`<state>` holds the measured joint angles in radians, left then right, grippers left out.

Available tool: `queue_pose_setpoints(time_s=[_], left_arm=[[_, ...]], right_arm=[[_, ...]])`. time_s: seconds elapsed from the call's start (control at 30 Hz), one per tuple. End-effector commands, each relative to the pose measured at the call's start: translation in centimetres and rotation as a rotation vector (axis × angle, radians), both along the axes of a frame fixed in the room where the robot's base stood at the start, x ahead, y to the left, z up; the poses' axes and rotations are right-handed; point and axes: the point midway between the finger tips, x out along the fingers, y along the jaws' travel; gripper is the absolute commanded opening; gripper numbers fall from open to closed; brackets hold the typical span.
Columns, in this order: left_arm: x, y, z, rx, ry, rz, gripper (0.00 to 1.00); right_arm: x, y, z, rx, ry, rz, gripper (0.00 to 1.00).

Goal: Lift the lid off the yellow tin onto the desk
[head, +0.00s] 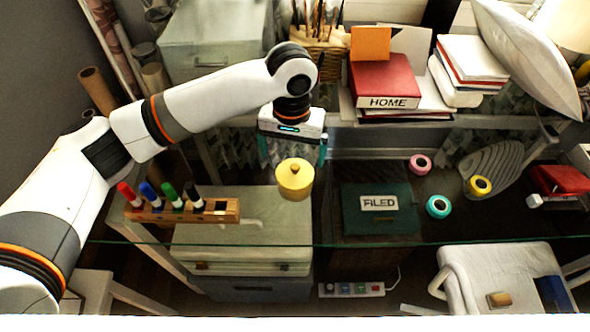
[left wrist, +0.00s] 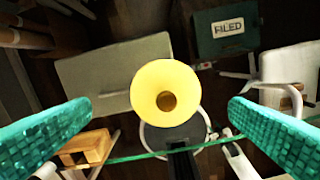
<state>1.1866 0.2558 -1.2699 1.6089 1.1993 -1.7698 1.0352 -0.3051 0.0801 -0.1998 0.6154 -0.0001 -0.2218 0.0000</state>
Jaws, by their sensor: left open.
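The yellow tin (head: 294,182) stands upright on the glass desk in the head view. Its lid (head: 295,170) is on it, with a small knob in the middle. My left gripper (head: 295,155) is above the tin, pointing down, its teal fingers apart. In the left wrist view the round yellow lid (left wrist: 150,82) with its darker knob (left wrist: 167,100) shows between the two open fingers of the left gripper (left wrist: 160,106), with clear gaps on both sides. The tin's side is hidden there. My right gripper is not in view.
The glass desk (head: 345,242) is see-through, so a box marked FILED (head: 400,222) shows. A wooden marker holder (head: 180,212) stands left of the tin. Tape rolls, including a teal one (head: 438,206), lie right. Books including a red HOME binder (head: 384,85) are behind.

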Motion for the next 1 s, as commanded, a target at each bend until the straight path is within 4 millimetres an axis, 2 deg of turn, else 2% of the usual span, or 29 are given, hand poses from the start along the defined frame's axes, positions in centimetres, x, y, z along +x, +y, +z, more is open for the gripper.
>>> queue_pose_setpoints(time_s=[0.1, 0.3, 0.57, 0.6, 0.87, 0.9, 1.0], left_arm=[[-0.4, -0.3, -1.7, 0.003, 0.003, -0.001, 1.00], [-0.5, -0.5, -4.3, 0.001, 0.002, 0.000, 1.00], [-0.5, -0.5, -4.7, 0.000, 0.000, -0.001, 1.00], [-0.5, -0.5, -4.7, 0.000, 0.000, -0.001, 0.98], [-0.5, -0.5, -4.7, 0.000, 0.000, -0.001, 0.56], [-0.5, -0.5, -4.7, 0.000, 0.000, -0.001, 0.52], [-0.5, -0.5, -4.7, 0.000, 0.000, -0.001, 0.52]], right_arm=[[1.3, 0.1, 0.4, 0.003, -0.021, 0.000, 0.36], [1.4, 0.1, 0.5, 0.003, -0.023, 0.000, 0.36], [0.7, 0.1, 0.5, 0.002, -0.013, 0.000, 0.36], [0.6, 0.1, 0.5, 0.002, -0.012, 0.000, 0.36], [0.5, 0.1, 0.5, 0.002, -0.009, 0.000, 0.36], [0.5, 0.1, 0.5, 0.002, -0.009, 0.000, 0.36], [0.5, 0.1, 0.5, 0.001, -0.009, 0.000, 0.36]])
